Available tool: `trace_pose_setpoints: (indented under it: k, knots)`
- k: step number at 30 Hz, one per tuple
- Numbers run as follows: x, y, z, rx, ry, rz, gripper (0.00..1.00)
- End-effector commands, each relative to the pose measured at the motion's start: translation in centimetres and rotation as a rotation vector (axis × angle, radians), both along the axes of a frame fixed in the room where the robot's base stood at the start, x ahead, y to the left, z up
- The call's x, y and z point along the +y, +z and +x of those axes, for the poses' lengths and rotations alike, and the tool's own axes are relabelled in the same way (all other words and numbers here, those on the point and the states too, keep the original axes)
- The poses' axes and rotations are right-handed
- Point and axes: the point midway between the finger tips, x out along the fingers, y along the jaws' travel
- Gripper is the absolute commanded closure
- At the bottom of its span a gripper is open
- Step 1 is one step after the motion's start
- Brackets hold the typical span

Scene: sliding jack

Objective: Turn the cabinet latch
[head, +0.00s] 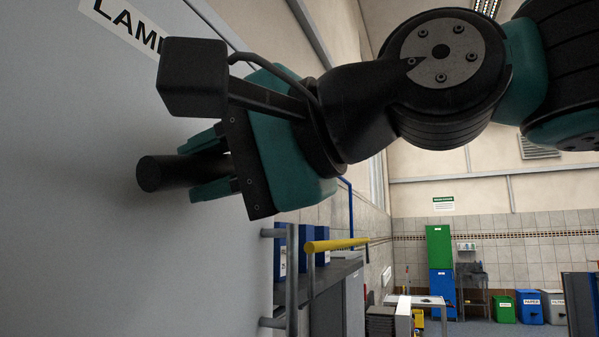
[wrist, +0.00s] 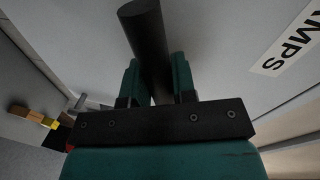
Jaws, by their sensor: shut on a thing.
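The cabinet latch (head: 156,173) is a dark cylindrical handle against the grey cabinet door (head: 70,220) at the left of the head view. My gripper (head: 205,168) has teal fingers, one above and one below the latch, and is shut on it. In the wrist view the latch (wrist: 148,40) stands up between the two fingers (wrist: 158,80), its free end extending past the fingertips. The fingers and gripper body hide where the latch meets the door.
A white label (head: 128,22) with black letters is on the door above my gripper. A yellow bar (head: 335,245) and a grey bench (head: 338,275) stand beyond the door edge. Green and blue bins (head: 529,306) are far off at the right.

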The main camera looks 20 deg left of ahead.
Motion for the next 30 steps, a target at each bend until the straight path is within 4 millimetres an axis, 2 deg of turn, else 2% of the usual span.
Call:
trace_pose_setpoints:
  k: [9, 24, 25, 27, 30]
  knots:
    - [-0.31, 0.49, 0.29, 0.101, -0.010, -0.001, 1.00]
    - [-0.27, 0.50, 0.22, 0.120, -0.009, 0.000, 1.00]
    - [-0.27, 0.50, 0.23, 0.120, -0.009, 0.000, 0.68]
    - [-0.28, 0.49, 0.23, 0.119, -0.009, -0.001, 0.52]
    - [-0.26, 0.46, 0.22, 0.118, -0.008, -0.002, 0.50]
